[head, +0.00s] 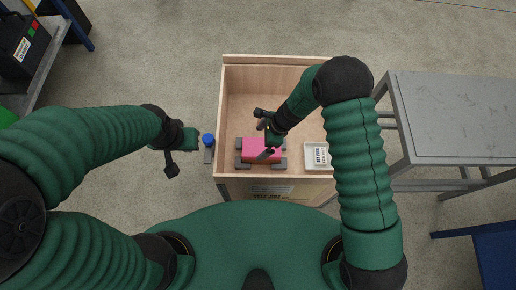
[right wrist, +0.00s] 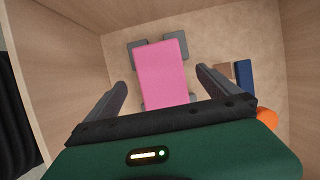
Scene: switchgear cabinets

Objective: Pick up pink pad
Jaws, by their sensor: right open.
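The pink pad (head: 257,146) lies in the open wooden crate (head: 222,120), near its front wall, on grey blocks. In the right wrist view, the pink pad (right wrist: 160,72) is a long flat slab between my fingers, with grey blocks showing at its far corners and near end. My right gripper (head: 263,133) reaches into the crate over the pad. In the right wrist view, my right gripper (right wrist: 161,78) is open and empty, one finger on each side of the pad. My left gripper (head: 168,158) is outside the crate, to its left; its jaw state is unclear.
A white labelled tray (head: 318,156) is at the right in the crate. A blue block (right wrist: 245,76) lies right of the pad. A blue knob (head: 208,139) is at the crate's left edge. A grey table (head: 455,115) stands to the right. The crate walls enclose the right gripper.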

